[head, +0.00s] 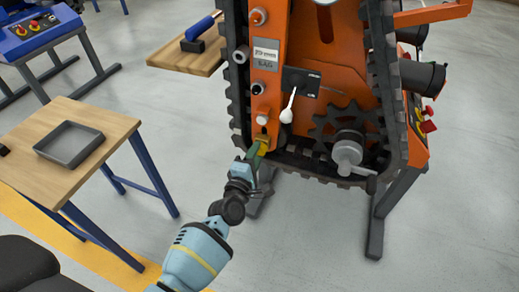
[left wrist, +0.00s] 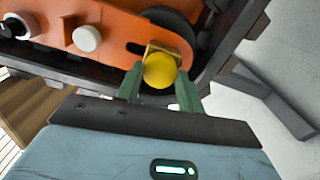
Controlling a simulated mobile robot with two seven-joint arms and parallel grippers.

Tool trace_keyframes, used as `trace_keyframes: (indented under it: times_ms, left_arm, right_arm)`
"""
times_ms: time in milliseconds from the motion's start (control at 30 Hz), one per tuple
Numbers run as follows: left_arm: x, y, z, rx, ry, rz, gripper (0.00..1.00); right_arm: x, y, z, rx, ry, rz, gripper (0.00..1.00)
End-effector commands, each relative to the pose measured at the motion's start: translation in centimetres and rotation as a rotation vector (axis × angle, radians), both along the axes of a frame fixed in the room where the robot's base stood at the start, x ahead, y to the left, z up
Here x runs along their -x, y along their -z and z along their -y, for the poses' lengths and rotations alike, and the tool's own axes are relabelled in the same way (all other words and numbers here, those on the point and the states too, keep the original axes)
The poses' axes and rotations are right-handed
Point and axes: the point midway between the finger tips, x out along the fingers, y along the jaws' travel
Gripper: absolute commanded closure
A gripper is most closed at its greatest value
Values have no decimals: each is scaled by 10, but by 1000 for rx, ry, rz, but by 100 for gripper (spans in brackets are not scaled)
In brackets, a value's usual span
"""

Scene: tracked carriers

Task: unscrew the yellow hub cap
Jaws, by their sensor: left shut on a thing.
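The yellow hub cap (left wrist: 160,71) sits low on the orange carrier frame (head: 264,85), near the lower left corner of the black track. In the head view the cap (head: 263,141) is small and partly hidden by my gripper. My left gripper (head: 257,150) reaches it from below. In the left wrist view the green fingers of my left gripper (left wrist: 160,84) stand on either side of the cap, shut on it. My right gripper is in neither view.
The black track (head: 232,95) runs round the carrier. A white-knobbed lever (head: 287,113) and a dark toothed sprocket (head: 338,132) are above and right. A wooden table (head: 112,122) with a grey tray (head: 69,143) stands at left. The floor between is clear.

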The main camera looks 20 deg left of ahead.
Motion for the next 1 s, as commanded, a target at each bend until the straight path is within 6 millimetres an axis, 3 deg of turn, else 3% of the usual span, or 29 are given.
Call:
trace_keyframes:
  times_ms: [167,500,833,867,1000]
  left_arm:
    - [0,1,1,88,2,-3,85]
    - [0,1,1,766,2,-25,85]
    - [0,-1,1,850,3,-28,85]
    - [0,-1,1,850,3,-28,59]
    - [0,-1,1,848,2,-28,42]
  right_arm:
    - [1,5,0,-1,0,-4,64]
    - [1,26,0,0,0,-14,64]
    - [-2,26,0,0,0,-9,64]
    - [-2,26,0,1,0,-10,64]
    - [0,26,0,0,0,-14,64]
